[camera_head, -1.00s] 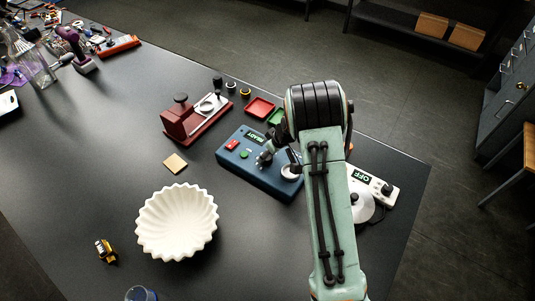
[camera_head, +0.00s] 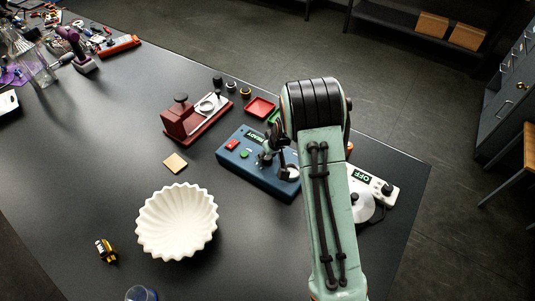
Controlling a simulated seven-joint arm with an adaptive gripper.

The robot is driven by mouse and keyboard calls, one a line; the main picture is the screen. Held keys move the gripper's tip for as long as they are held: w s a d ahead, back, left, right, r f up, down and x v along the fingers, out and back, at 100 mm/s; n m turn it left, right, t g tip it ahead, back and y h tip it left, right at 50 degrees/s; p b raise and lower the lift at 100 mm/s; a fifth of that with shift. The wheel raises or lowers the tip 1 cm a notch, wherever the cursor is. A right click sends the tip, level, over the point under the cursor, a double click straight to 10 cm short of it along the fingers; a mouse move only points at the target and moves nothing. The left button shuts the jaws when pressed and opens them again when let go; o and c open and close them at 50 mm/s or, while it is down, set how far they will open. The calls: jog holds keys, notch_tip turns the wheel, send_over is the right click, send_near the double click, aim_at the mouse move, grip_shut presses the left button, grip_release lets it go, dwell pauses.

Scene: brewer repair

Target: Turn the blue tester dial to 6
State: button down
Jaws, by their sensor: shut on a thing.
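The blue tester (camera_head: 262,178) sits on the dark table, with a lit display reading READY (camera_head: 254,136), a red button (camera_head: 232,145) and a green button (camera_head: 244,154). A round white-rimmed part (camera_head: 290,172) is at its right end. My gripper (camera_head: 265,158) is down at the middle of the tester's top, to the right of the green button, shut on the dial there. The fingers hide the dial and its number marks, so its setting cannot be read.
A red press-like fixture (camera_head: 190,122) stands behind the tester. Red (camera_head: 260,107) and green trays lie behind it. A white device reading OFF (camera_head: 372,184) is right of my arm.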

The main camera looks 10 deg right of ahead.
jog(key=c, duration=0.7)
grip_release()
jog(key=v, duration=1.2)
